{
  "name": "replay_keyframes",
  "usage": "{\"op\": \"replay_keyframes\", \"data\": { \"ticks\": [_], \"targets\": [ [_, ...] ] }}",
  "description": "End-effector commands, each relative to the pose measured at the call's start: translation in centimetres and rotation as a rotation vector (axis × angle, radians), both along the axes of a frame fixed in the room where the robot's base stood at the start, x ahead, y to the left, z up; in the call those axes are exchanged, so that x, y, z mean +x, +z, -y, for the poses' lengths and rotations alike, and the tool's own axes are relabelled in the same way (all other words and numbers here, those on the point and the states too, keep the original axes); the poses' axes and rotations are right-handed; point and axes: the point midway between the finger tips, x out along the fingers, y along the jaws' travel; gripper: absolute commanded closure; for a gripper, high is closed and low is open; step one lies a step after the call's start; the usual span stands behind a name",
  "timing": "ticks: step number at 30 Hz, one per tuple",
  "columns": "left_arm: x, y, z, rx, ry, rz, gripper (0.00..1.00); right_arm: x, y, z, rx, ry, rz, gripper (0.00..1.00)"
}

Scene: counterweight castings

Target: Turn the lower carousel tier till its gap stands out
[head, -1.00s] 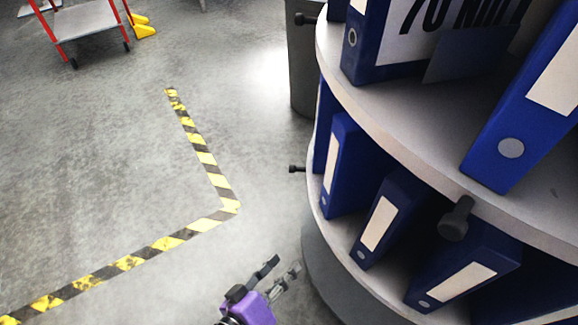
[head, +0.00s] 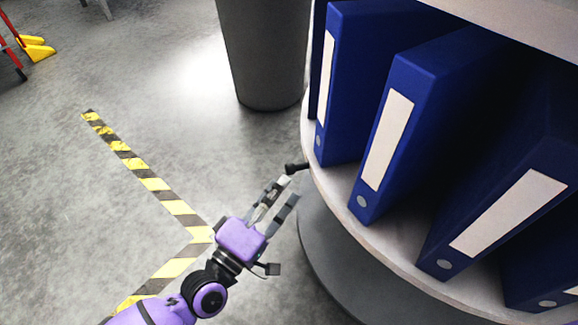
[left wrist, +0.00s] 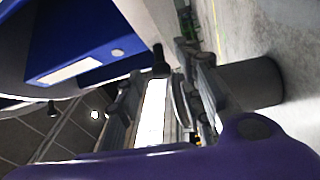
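The lower carousel tier (head: 330,196) is a pale round shelf with several blue binders (head: 385,150) standing on it, white labels facing out. A dark space shows between the second and third full binders; I cannot tell if it is the gap. A short dark peg (head: 295,168) sticks out from the tier's rim at the left. My left gripper (head: 289,188) is open, its fingertips close by the peg. In the left wrist view the peg (left wrist: 160,66) appears between the open fingers; contact cannot be told. My right gripper is not in view.
The upper tier (head: 520,28) overhangs at the top right. The carousel's round grey base (head: 325,255) is below. A dark grey bin (head: 262,60) stands behind the peg. Yellow and black floor tape (head: 150,184) runs at the left, with open floor around it.

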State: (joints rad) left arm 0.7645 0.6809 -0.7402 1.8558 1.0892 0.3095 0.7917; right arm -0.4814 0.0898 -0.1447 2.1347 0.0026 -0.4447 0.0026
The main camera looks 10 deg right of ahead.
Motion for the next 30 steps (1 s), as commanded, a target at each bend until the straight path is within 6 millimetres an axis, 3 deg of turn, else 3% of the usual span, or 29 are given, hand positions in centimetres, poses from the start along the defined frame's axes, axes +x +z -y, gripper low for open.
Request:
{"op": "replay_keyframes", "data": {
  "ticks": [15,26,30],
  "targets": [
    [4.9,1.1,4.9,-0.001,0.002,0.004,0.66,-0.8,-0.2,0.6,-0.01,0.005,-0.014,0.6],
    [5.3,1.1,5.3,0.001,0.001,0.002,0.66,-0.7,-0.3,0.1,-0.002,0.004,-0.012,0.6],
    [5.3,1.1,5.3,0.001,0.001,0.003,0.83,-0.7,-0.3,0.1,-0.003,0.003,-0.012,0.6]
  ]
}}
